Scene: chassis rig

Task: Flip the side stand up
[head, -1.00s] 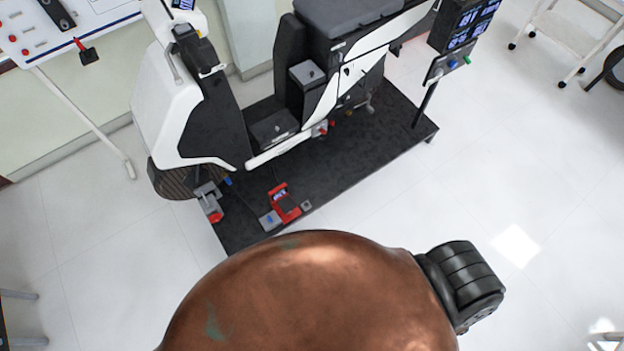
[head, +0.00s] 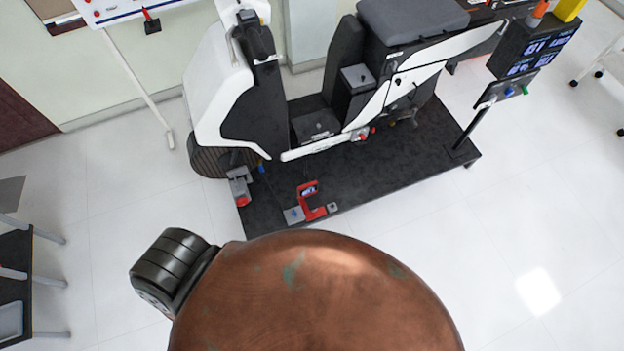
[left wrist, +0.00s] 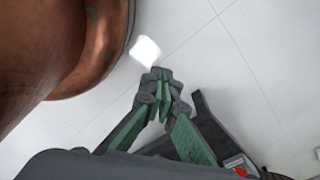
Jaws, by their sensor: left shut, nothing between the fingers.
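The white and black scooter (head: 222,100) stands on a dark platform (head: 385,165) in the head view. A small metallic part (head: 408,120) shows below the scooter's rear body; I cannot tell whether it is the side stand. My left gripper (left wrist: 158,76) shows in the left wrist view, with its green-sided fingers closed together and nothing between them. It is over white floor, with a dark edge beside it. Neither gripper shows in the head view, and my right gripper is out of sight.
A red clamp-like device (head: 312,205) lies near the platform's front edge, and a grey and red block (head: 240,188) is at its left corner. A display post (head: 470,125) stands at the platform's right. White floor (head: 440,235) is clear in front.

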